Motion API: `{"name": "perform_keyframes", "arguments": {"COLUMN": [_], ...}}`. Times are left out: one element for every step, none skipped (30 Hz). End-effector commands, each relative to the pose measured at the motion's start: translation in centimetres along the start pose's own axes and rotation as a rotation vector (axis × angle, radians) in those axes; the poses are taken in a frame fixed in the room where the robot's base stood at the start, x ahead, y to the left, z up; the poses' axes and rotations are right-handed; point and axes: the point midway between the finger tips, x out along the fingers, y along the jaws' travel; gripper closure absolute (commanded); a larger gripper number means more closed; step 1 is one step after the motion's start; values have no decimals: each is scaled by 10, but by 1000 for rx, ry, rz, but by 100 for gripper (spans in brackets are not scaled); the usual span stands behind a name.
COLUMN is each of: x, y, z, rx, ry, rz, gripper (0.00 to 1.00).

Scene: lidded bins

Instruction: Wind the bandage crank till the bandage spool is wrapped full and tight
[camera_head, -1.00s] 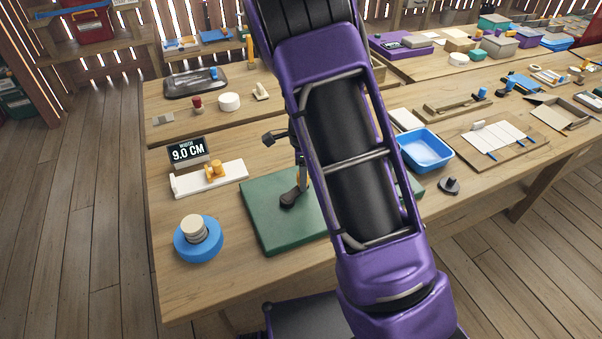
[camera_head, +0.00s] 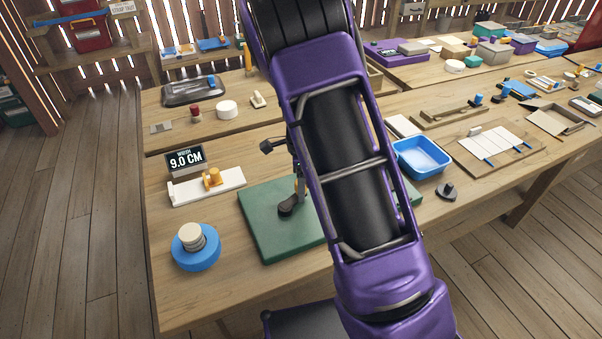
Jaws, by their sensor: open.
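A green base board (camera_head: 262,236) lies on the near table, partly covered by my purple arm. A grey upright post stands on it with a dark foot (camera_head: 290,205). A dark knob on a thin rod (camera_head: 267,146) sticks out left of my arm above the board. I cannot tell whether it is the crank handle. The bandage spool cannot be made out; my arm blocks much of the board and what stands on it. My gripper is hidden behind my arm, so its place relative to the crank does not show.
Right are a blue tray (camera_head: 421,157) and a dark knobbed piece (camera_head: 447,192). The front-left table is clear.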

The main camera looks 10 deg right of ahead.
Motion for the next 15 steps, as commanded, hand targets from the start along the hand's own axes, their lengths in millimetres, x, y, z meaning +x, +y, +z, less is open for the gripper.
{"name": "perform_keyframes", "arguments": {"x": [-5, -8, -14, -18, -24, -33, -40, -47, -57, -65, -72, -82, -90, -97, -107], "y": [0, -1, -1, -1, -1, -1, -1, -1, -1, -1, -1, -1, -1, -1, -1], "z": [0, 0, 1, 1, 1, 1, 1, 1, 1, 1, 1, 1, 1, 1, 1], "rx": [0, -1, -1, 0, 0, 0, -1, -2, -2, -1, 0, -1, -2, -2, -1], "ry": [-1, -1, -1, -2, -2, -2, -2, -2, -2, -2, -3, -2, -2, -3, -3], "rz": [-2, -3, -3, -4, -5, -5, -6, -6, -6, -6, -6, -6, -5, -6, -6], "gripper": [29, 29, 29, 29, 29, 29, 29, 29, 29, 29, 29, 29, 29, 29, 29]}}
